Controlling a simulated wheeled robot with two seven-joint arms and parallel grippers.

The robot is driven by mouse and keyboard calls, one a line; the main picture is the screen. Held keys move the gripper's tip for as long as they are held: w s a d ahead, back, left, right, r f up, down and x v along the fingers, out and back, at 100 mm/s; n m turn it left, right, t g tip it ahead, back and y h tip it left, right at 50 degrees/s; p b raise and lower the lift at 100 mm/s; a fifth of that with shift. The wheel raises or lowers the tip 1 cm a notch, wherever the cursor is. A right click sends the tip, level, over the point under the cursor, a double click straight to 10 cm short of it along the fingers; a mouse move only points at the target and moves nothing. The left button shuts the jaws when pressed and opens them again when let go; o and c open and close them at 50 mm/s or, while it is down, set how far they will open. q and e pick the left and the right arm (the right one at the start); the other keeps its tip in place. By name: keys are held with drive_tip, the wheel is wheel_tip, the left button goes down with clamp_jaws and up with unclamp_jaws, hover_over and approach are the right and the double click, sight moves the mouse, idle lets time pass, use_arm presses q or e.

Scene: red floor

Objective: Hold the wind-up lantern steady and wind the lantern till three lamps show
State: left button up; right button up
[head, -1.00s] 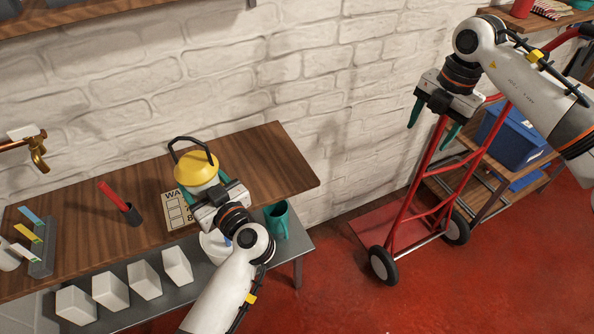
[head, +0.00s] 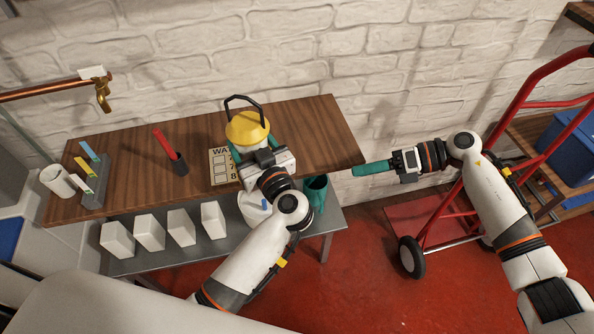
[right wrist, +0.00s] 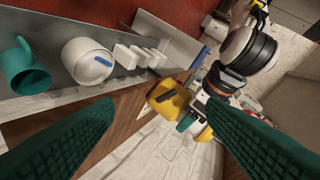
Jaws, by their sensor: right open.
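The wind-up lantern (head: 247,127) has a yellow cap and a dark loop handle and stands upright on the wooden worktop (head: 315,135). My left gripper (head: 255,148) is shut around its pale body, a teal finger on each side, and hides its lower front. The right wrist view also shows the lantern's yellow parts (right wrist: 163,103), one with a dark bar across it. I cannot make out any lit lamps. My right gripper (head: 356,170) is open and empty, right of the lantern near the worktop's right end, its fingers pointing left towards the lantern.
The lower shelf holds white containers (head: 181,227) and a teal mug (head: 316,193). A red hand truck (head: 440,220) stands at right.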

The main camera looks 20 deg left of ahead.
drive_tip(key=s+a+f+n+t+y, duration=0.1)
drive_tip(key=a+f+n+y, duration=0.1)
drive_tip(key=a, duration=0.5)
drive_tip(key=a+f+n+t+y, duration=0.1)
drive_tip(key=a+f+t+y, duration=0.1)
drive_tip(key=a, duration=0.6)
drive_tip(key=shift+s+a+f+n+y, duration=0.15)
drive_tip(key=shift+s+a+n+y, duration=0.2)
drive_tip(key=shift+y, duration=0.25)
drive_tip(key=shift+d, duration=0.1)
drive_tip(key=c, duration=1)
